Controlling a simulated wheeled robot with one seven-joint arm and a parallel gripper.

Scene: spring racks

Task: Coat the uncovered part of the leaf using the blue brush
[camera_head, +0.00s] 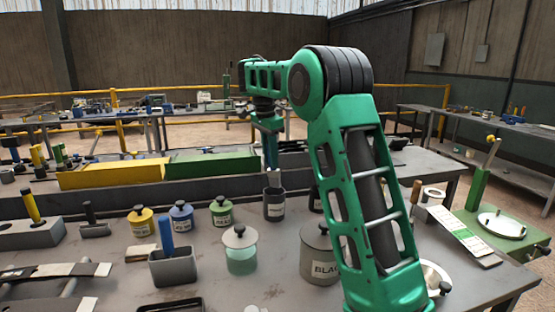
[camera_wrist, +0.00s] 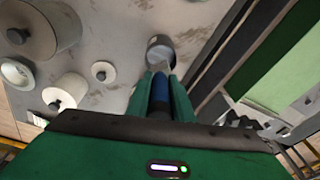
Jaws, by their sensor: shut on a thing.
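My gripper (camera_wrist: 160,88) is shut on a dark blue handle (camera_wrist: 160,92) between its green fingers. A pale tip (camera_wrist: 166,66) points down at the mouth of a dark grey cup (camera_wrist: 160,48). In the head view my gripper (camera_head: 269,143) is above this labelled cup (camera_head: 274,207); I cannot tell whether the tip is inside it. A bright blue handle (camera_head: 167,236) stands in a grey box (camera_head: 172,268) at the front. Flat leaf strips, one here (camera_head: 50,271), lie at the left edge, partly dark and partly pale.
Small yellow (camera_head: 141,222), blue (camera_head: 181,216) and green (camera_head: 222,211) lidded pots stand in a row. A glass jar (camera_head: 240,252) and a large grey pot (camera_head: 319,256) stand nearer. A yellow and green ledge (camera_head: 115,174) runs behind. My arm hides part of the right side.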

